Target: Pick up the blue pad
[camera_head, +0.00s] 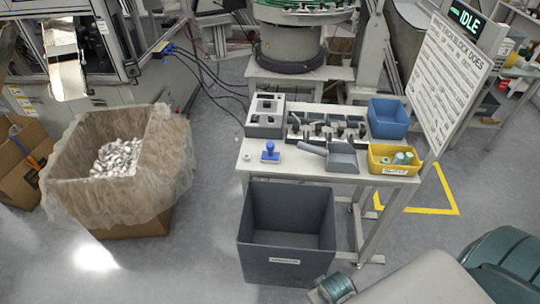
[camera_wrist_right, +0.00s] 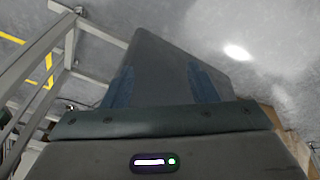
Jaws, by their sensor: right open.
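The blue pad (camera_head: 270,152) is a small blue piece with a round knob on a flat base. It stands upright near the front left of the white table (camera_head: 312,168) in the head view. My right gripper (camera_wrist_right: 163,86) shows in the right wrist view with its two blue fingers apart and nothing between them. Behind the fingers is the dark grey bin (camera_wrist_right: 165,55). In the head view my right arm comes in at the lower right, low and well short of the pad; its fingers cannot be made out there. The pad is not in the wrist view. My left gripper is not in view.
The grey bin (camera_head: 287,262) stands at the table's front. A small white round part (camera_head: 247,156) lies beside the pad, with a grey scoop (camera_head: 341,158) to the right. Blue (camera_head: 388,119) and yellow (camera_head: 393,168) boxes are at the table's right. A lined carton (camera_head: 70,160) stands left.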

